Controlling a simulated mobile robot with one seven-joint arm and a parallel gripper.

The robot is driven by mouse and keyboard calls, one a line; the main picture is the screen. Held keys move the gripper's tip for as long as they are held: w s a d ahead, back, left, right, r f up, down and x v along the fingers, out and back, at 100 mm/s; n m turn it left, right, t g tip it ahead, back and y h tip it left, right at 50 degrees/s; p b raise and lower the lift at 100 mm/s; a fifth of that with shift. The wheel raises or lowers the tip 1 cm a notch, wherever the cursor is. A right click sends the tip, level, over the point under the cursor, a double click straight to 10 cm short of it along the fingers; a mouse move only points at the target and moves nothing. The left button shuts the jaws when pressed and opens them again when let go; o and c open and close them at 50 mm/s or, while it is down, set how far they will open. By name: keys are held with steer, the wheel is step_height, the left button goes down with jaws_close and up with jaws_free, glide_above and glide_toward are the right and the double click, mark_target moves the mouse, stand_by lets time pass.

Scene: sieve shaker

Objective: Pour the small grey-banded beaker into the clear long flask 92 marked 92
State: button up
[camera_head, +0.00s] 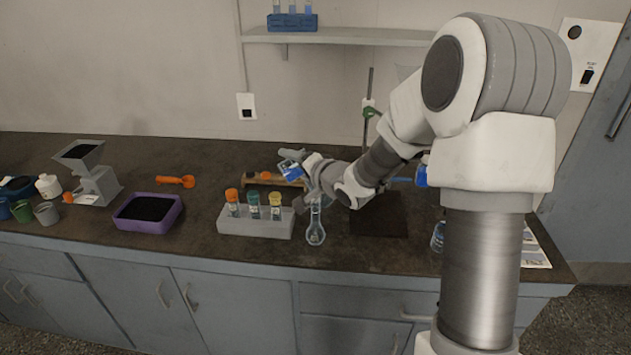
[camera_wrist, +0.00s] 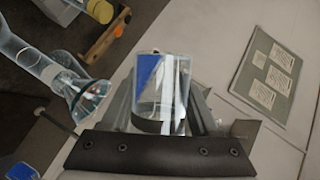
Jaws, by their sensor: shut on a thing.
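My gripper (camera_wrist: 165,105) is shut on a small clear beaker (camera_wrist: 148,85) with a blue patch, held between the fingers. In the head view the beaker (camera_head: 290,170) is raised above the bench behind the flask, near my gripper (camera_head: 300,188). A dark band shows low on it in the wrist view. The clear long-necked flask (camera_head: 315,233) stands upright on the bench, right of the test tube rack. In the wrist view the flask's neck and flared mouth (camera_wrist: 82,92) lie just left of the beaker, apart from it. I cannot read its marking or see the beaker's contents clearly.
A grey rack (camera_head: 255,222) with three capped tubes stands close left of the flask. A purple tray (camera_head: 148,212) of dark material is further left. A dark mat (camera_head: 380,216) lies to the right. A wooden holder (camera_head: 262,180) sits behind the rack.

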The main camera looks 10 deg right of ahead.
steer(key=shift+r+m+y+p, duration=0.3)
steer(key=shift+r+m+p, duration=0.1)
steer(key=shift+m, duration=0.2)
stand_by(0.4)
steer(key=shift+d+r+m+y+p, duration=0.2)
steer(key=shift+r+m+y+p, duration=0.3)
steer(key=shift+p, duration=0.65)
stand_by(1.4)
steer(key=shift+d+f+m+t+p, duration=0.15)
steer(key=shift+f+m+t+p, duration=0.15)
steer(key=shift+f+m+t, duration=0.4)
stand_by(1.9)
